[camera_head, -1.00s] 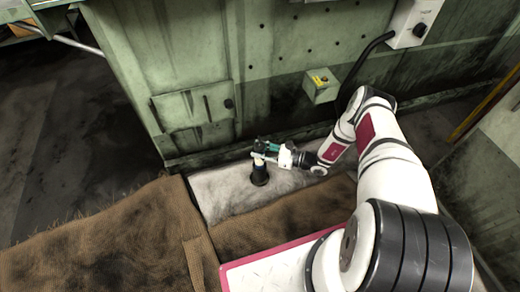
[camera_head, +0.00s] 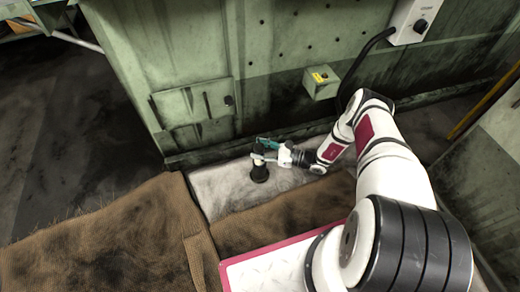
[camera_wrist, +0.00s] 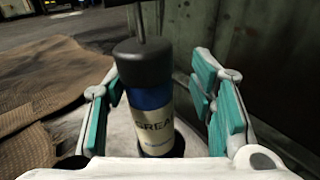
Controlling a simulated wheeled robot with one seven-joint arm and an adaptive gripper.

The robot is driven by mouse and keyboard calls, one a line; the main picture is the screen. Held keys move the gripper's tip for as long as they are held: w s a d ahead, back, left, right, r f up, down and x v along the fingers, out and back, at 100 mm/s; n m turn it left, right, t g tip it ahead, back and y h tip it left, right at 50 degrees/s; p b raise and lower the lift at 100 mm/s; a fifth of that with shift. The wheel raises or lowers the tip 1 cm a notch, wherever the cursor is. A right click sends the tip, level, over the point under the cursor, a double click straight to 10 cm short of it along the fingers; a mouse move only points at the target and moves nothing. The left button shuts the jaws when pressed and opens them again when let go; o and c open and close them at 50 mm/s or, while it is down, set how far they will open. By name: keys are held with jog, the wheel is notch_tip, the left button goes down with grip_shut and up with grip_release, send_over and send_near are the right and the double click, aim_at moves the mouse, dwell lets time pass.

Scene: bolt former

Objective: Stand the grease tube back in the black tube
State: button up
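The grease tube (camera_wrist: 154,122) has a black cap, a blue band and a white label with "GREA" on it. It stands close to upright between the fingers of my gripper (camera_wrist: 160,95) in the wrist view. The teal finger pads are spread wide, with a gap on both sides of the tube. In the head view my gripper (camera_head: 264,151) is around the top of the pale tube. The black tube (camera_head: 259,174) stands on the pale floor strip, directly below it. The grease tube's lower end is hidden, and it appears to be inside the black tube.
The green machine wall (camera_head: 270,80) rises close behind my gripper, with a small button box (camera_head: 321,84) on it. Brown sacking (camera_head: 110,235) covers the surface to the front and left. The pale strip (camera_head: 220,190) is otherwise clear.

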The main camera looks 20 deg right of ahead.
jog(key=v, duration=1.2)
jog(key=shift+r, duration=0.1)
